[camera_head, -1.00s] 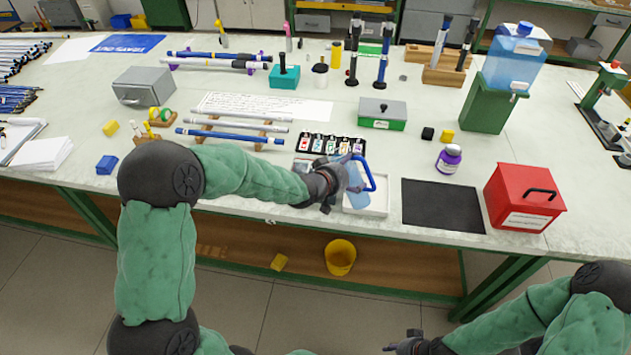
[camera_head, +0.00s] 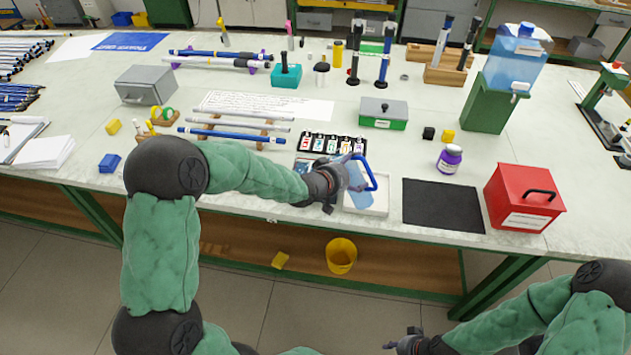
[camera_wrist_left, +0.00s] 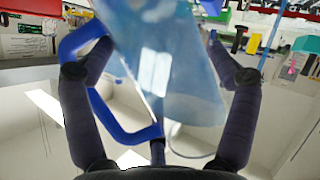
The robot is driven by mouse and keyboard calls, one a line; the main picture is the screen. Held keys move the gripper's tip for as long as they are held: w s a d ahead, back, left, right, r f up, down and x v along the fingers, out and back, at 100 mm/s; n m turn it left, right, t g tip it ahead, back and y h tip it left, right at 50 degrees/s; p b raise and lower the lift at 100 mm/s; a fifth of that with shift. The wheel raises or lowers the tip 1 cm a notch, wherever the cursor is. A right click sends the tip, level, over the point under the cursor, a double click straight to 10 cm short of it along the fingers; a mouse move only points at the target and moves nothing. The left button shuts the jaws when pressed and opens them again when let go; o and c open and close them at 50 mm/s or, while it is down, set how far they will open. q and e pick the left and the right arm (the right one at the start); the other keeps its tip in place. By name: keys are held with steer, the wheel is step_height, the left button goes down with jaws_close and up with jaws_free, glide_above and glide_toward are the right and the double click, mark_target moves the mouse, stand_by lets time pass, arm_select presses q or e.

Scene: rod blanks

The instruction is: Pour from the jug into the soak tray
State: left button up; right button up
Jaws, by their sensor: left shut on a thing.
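My left gripper (camera_head: 345,180) is shut on the clear bluish jug and holds it over the white soak tray (camera_head: 381,208) at the table's front. The jug's blue handle (camera_head: 372,174) sticks out to the right of the gripper. In the left wrist view the jug's translucent body (camera_wrist_left: 165,65) stands between the two dark fingers, with the handle at left. The jug looks tilted. A blue patch shows over the tray; I cannot tell whether it is jug or liquid. My right gripper (camera_head: 404,343) is low at the bottom edge, away from the table, its jaws unclear.
A dark mat (camera_head: 443,205) and a red box (camera_head: 524,197) lie right of the tray. A rack of small labelled items (camera_head: 331,144) is behind it. A yellow bucket (camera_head: 341,256) is below the table.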

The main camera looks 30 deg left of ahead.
arm_select(q)
steer(key=shift+r, duration=0.15)
stand_by(0.5)
steer(key=shift+p, duration=0.65)
stand_by(0.7)
steer(key=shift+n+h+p, duration=0.4)
steer(key=shift+p, duration=0.2)
stand_by(0.7)
steer(key=shift+p, duration=0.5)
steer(key=shift+n, duration=0.3)
stand_by(0.6)
